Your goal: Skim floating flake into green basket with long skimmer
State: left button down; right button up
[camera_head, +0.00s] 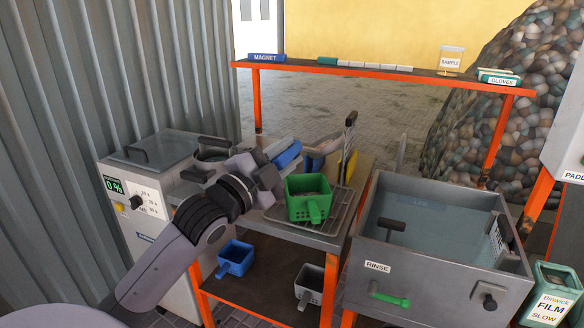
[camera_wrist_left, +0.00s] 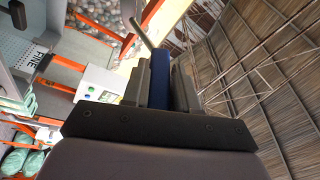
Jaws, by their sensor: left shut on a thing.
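My left gripper (camera_head: 272,163) is over the left part of the work table, shut on a blue handle (camera_head: 288,154). In the left wrist view the blue handle (camera_wrist_left: 160,78) sits between both fingers, with a thin grey rod (camera_wrist_left: 141,35) beyond it. It looks like the long skimmer's handle; no skimmer head can be made out. The green basket (camera_head: 308,203) stands upright on a wire rack, just right of and below the gripper, apart from it. The rinse tank (camera_head: 377,267) at right holds clear bluish water (camera_head: 430,222). I cannot make out any flake. My right gripper is out of view.
A lidded machine (camera_head: 150,195) stands left. A blue scoop basket (camera_head: 235,258) and a grey one (camera_head: 309,286) are on the lower shelf. Upright tools (camera_head: 347,150) stand behind the green basket. An orange-framed shelf (camera_head: 380,73) crosses the back. A black handle (camera_head: 391,224) shows in the tank.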

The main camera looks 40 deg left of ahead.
pick_arm(q)
jog(key=s+a+f+n+t+y+b, duration=0.1)
jog(key=a+f+n+y+b, duration=0.4)
jog(key=n, duration=0.9)
jog(key=f+y+b, duration=0.1)
jog(key=b, duration=0.1)
jog(key=shift+s+f+b, duration=0.15)
jog(key=shift+f+b, duration=0.1)
jog(key=shift+b, duration=0.1)
dwell(1.6)
